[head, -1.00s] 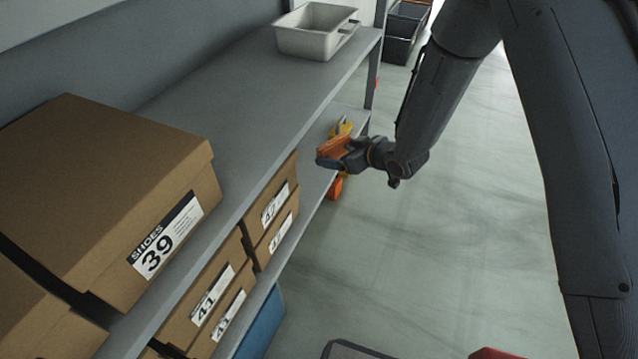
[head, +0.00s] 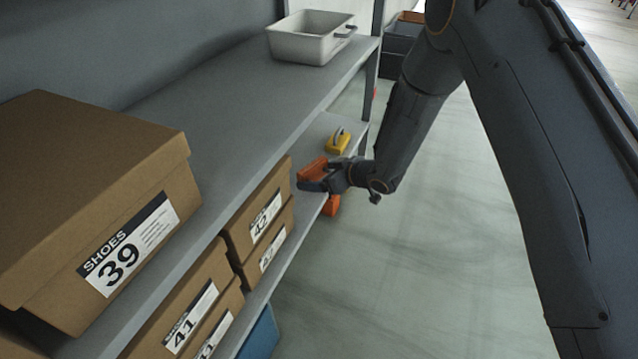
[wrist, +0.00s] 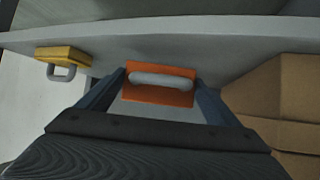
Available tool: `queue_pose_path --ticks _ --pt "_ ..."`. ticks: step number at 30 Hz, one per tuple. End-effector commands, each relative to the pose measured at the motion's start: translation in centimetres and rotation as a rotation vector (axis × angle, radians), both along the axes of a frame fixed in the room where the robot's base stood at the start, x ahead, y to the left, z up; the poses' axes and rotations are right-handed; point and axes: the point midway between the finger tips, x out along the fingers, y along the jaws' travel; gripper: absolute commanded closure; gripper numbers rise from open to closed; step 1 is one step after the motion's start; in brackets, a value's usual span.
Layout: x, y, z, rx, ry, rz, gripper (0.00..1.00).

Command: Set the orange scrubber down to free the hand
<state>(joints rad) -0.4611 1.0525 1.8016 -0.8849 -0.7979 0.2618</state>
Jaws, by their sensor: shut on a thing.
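The orange scrubber (head: 312,169) is held in my gripper (head: 318,184) at the front edge of the lower shelf, in the head view. In the wrist view the scrubber (wrist: 158,94) shows as an orange block with a pale handle, and my gripper (wrist: 160,92) has a finger at each of its sides. The gripper is shut on it. Whether the scrubber touches the shelf surface, I cannot tell.
A yellow scrubber (head: 338,141) sits farther back on the lower shelf (head: 312,143). Shoe boxes (head: 262,222) stand nearer on that shelf. A grey bin (head: 300,46) and a large shoe box (head: 110,200) are on the upper shelf. Another orange thing (head: 331,205) shows below.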

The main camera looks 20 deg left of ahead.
Motion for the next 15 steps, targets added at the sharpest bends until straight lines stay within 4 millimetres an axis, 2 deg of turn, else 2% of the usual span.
queue_pose_path --ticks 1,4,15 --pt "0.0 0.0 -1.1 -0.001 0.003 0.000 0.41" --pt "0.0 0.0 -2.3 -0.001 0.002 0.000 0.41" --pt "0.0 0.0 -2.6 -0.001 0.001 -0.001 0.41"
